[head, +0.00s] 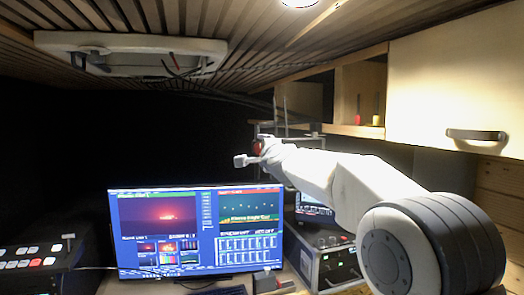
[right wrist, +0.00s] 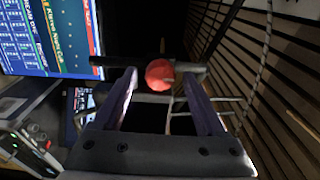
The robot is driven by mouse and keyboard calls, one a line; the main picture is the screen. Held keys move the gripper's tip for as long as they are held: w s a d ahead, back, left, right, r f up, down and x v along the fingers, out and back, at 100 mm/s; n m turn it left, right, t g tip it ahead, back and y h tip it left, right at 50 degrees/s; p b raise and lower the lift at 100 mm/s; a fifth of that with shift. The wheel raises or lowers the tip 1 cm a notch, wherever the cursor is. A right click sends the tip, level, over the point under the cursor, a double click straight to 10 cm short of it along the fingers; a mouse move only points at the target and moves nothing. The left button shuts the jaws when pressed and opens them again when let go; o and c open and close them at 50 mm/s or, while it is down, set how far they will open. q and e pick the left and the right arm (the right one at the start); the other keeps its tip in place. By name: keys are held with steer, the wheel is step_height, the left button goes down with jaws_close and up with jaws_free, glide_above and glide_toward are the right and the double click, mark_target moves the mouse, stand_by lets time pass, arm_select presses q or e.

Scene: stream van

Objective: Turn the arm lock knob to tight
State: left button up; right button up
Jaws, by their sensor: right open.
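The round red arm lock knob (right wrist: 159,74) shows in the right wrist view, on a dark horizontal arm, between the tips of my right gripper's fingers. My right gripper (right wrist: 160,77) is open, with one finger on each side of the knob and visible gaps; I see no contact. In the head view a small part of the red knob (head: 258,147) shows at the end of my right gripper (head: 250,158), which hides most of it. The knob's markings are too small to read. My left gripper is not in view.
A large lit monitor (head: 198,225) stands below the knob. A grey equipment box (head: 330,262) is at its right, and a wall cabinet (head: 445,75) hangs at upper right. A control panel (head: 35,265) sits at lower left. The slatted ceiling is close above.

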steer(key=b+v, duration=0.3)
steer(key=v, duration=0.7)
steer(key=shift+s, duration=0.2)
